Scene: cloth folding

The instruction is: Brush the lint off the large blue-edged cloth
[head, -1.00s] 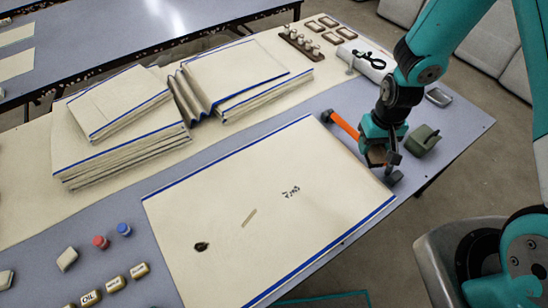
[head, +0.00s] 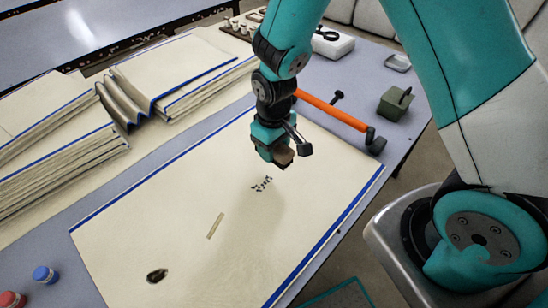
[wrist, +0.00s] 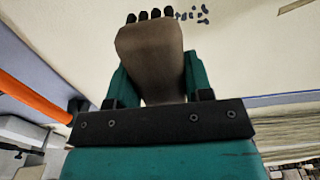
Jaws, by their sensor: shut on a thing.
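The large blue-edged cloth (head: 245,235) lies flat on the table. A patch of dark blue lint specks (head: 262,184) is on its upper right part; the specks also show in the wrist view (wrist: 194,14). My gripper (head: 273,145) is over the cloth, just above and right of the specks in the head view. It is shut on a brush with a brown-grey body (wrist: 150,60) and black bristles at its far end. The bristles appear beside the specks in the wrist view; I cannot tell whether they touch the cloth.
A tan strip (head: 214,226) and a dark spot (head: 157,276) are also on the cloth. An orange-handled tool (head: 332,110) and a green box (head: 395,101) are to the right. Folded cloth stacks (head: 65,165) stand at left. Red and blue caps (head: 46,275) sit at lower left.

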